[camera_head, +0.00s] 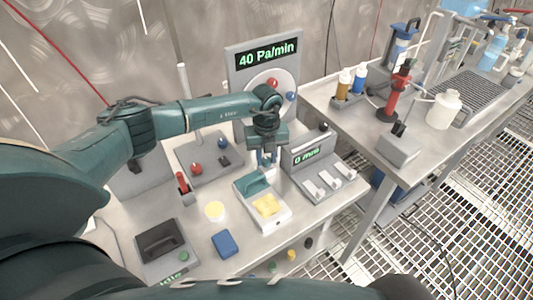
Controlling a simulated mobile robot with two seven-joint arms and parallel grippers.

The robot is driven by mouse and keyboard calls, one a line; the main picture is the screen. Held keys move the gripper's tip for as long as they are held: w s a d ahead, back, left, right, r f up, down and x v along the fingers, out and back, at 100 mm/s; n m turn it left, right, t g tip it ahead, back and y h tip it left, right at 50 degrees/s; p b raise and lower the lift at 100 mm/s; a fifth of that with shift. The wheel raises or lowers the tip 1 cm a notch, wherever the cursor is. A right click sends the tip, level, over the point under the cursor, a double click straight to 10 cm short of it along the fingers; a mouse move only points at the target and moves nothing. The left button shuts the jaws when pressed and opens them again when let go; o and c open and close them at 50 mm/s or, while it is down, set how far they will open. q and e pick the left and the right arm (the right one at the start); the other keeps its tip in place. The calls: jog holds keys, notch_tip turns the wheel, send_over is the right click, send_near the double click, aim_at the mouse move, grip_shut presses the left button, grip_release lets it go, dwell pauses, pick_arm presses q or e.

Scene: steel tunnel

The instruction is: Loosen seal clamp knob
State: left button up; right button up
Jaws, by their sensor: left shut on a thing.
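My left gripper (267,161) points down over the bench in the middle of the view, with its fingers close together. It is shut on the teal part (253,185) at the back of a small white tray (276,222); the exact contact is hard to make out. I cannot tell which part is the seal clamp knob. A panel (236,75) reading "40 Pa/min" stands behind, with a red knob (272,83) and a blue knob (291,96) on its round dial. My arm hides part of the panel. My right gripper is not in view.
A grey unit (296,161) reading "0 mins" with white levers stands right of the gripper. A grey box (195,150) with red and blue knobs is to the left. A second bench (349,122) is right.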

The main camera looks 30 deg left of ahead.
pick_arm(q)
jog(key=shift+n, duration=0.9)
jog(key=shift+p, duration=0.3)
jog(key=o, duration=1)
